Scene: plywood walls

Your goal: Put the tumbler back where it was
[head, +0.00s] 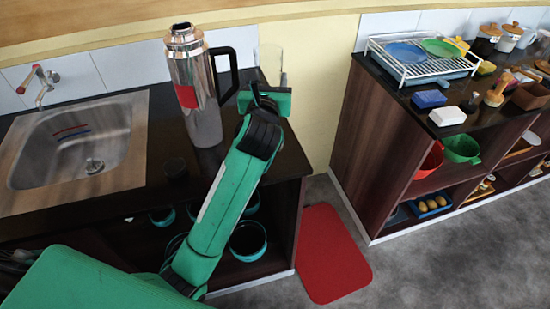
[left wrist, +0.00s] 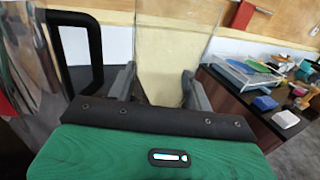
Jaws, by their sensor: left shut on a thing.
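The tumbler (left wrist: 172,58) is clear glass and stands between the two fingers of my left gripper (left wrist: 158,84) in the left wrist view. My left gripper is shut on it. In the head view my left gripper (head: 268,92) is by the right end of the sink counter, to the right of the steel flask. The tumbler shows there only as a faint clear shape (head: 272,60) above the gripper, against the cream wall. Its base is hidden, so I cannot tell whether it touches the counter. My right gripper is not in view.
A tall steel flask (head: 197,95) with a black handle stands close left of the gripper. A sink (head: 70,140) is at the left. A second counter (head: 400,98) at the right holds a dish rack (head: 420,64) and sponges. A red mat (head: 330,255) lies on the floor between.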

